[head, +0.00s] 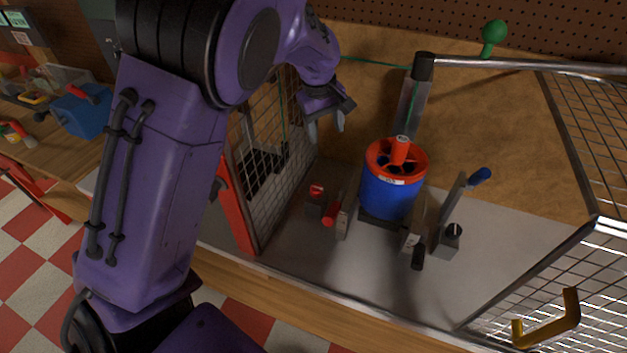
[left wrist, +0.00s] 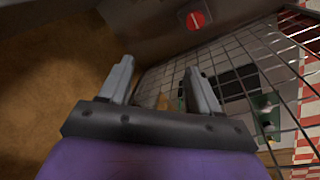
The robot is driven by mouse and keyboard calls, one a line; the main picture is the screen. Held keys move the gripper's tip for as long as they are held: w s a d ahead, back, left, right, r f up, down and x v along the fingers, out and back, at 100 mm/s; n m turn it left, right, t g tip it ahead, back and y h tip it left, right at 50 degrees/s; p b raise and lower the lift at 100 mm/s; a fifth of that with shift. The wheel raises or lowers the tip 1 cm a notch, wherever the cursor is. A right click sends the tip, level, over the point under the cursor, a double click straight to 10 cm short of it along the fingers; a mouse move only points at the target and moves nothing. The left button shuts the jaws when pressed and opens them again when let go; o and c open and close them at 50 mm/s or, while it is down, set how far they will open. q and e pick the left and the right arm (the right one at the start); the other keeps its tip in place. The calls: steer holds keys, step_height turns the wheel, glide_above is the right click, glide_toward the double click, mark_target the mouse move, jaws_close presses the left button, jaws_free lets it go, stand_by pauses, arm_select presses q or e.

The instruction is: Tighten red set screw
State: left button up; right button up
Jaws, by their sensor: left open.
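The red set screw (head: 316,189) is a round red cap with a pale mark, on a small dark block left of the ducted rotor. It also shows in the left wrist view (left wrist: 195,19) as a red disc with a light slot, at the top beyond my fingers. The rotor (head: 391,190) is a blue drum with a red rim and red hub, standing between clamp plates. My left gripper (head: 326,127) is open and empty, above and apart from the screw; its two fingers also show in the left wrist view (left wrist: 158,72). My right gripper is out of view.
A wire mesh panel with a red post (head: 236,205) stands just left of the screw. Another mesh panel (head: 545,285) with a yellow handle is at the right. A red-tipped handle (head: 330,215) and a blue-tipped lever (head: 479,177) flank the rotor. The bench front is clear.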

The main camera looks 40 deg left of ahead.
arm_select(q)
steer(key=g, duration=0.2)
glide_above(316, 186)
step_height(316, 186, down, 7)
steer(key=shift+s+f, duration=0.1)
steer(key=f, duration=0.2)
steer(key=f+p, duration=0.1)
steer(key=shift+s+d, duration=0.25)
steer(key=shift+d, duration=0.05)
steer(key=f, duration=0.2)
steer(key=f+p, duration=0.1)
steer(key=f, duration=0.3)
steer(key=shift+w+a, duration=0.35)
steer(key=shift+f, duration=0.1)
steer(key=shift+s+d, duration=0.1)
steer(key=shift+d, duration=0.1)
steer(key=shift+m, duration=0.3)
steer(key=c, duration=1.1)
